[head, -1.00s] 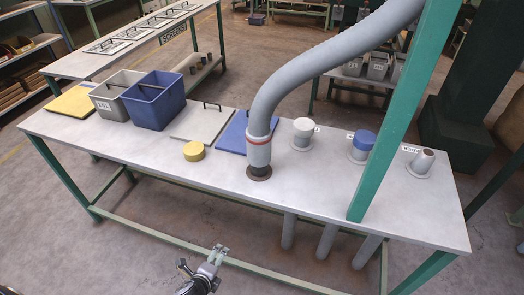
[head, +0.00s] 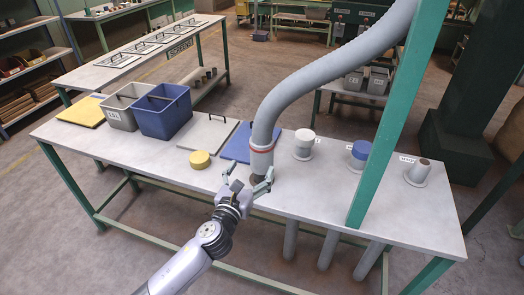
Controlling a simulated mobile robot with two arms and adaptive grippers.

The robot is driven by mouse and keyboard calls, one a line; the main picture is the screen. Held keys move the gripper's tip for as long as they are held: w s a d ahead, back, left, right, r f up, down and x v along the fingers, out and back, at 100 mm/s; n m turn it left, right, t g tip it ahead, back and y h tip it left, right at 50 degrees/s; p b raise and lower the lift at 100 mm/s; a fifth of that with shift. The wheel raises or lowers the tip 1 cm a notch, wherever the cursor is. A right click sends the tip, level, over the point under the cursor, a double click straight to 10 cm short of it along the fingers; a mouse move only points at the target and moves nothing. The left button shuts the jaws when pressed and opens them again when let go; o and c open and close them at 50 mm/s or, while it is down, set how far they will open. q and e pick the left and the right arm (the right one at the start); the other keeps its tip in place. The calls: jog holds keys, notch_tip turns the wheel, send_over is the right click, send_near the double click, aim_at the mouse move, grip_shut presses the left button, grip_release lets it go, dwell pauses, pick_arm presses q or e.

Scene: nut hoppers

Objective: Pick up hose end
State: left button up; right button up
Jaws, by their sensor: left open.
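The hose end (head: 261,161) is a grey cuff with a red ring at the lower end of a thick grey hose (head: 310,75). It stands upright on a dark port in the table (head: 130,158), partly hidden now by my gripper. My left gripper (head: 253,180) is open, its fingers spread just in front of the hose end's lower part. I cannot tell whether a finger touches it. My right gripper is not in view.
A yellow cap (head: 200,160) lies left of the hose. A white-capped pipe (head: 304,141), a blue-capped pipe (head: 360,155) and an open pipe (head: 419,172) stand to the right. A green post (head: 390,130) rises at the front right. Grey (head: 119,114) and blue (head: 165,116) bins stand at the left.

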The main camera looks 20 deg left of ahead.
aim_at(262, 150)
pick_arm(q)
jog(key=w, duration=0.9)
jog(key=shift+d, duration=0.3)
jog(key=shift+r, duration=0.1)
jog(key=c, duration=1.5)
jog(key=shift+o, duration=0.2)
